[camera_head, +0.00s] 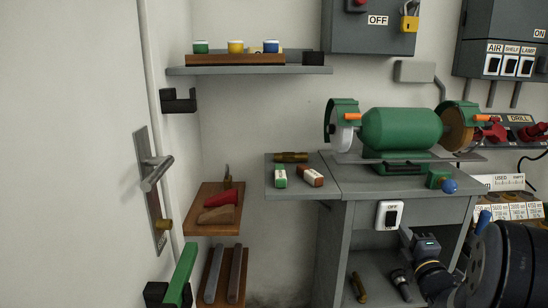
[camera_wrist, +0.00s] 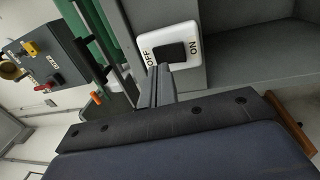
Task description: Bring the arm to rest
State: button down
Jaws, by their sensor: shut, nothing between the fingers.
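My gripper (camera_wrist: 160,86) shows in the wrist view as two dark fingers closed together with nothing between them. Their tips point at the white switch (camera_wrist: 170,50), which has a black rocker and OFF and ON labels. The tips overlap the switch plate's edge in this view; I cannot tell whether they touch it. In the head view the same switch (camera_head: 389,215) is on the front of the grey bench, and my dark arm comes in from the lower right, close beside it. The fingers are hard to make out there.
The grey bench (camera_head: 352,188) carries a green grinder (camera_head: 402,129) and two small boxes. Left of it are a wooden shelf (camera_head: 192,229) with tools, an upper shelf (camera_head: 250,71) with cups, and a door handle (camera_head: 156,174). A brass cylinder (camera_head: 359,288) lies on the bench's lower shelf.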

jog(key=shift+s+d+f, duration=0.1)
jog(key=shift+s+f, duration=0.05)
jog(key=shift+s, duration=0.9)
jog(key=shift+s+f, duration=0.15)
jog(key=shift+s, duration=0.9)
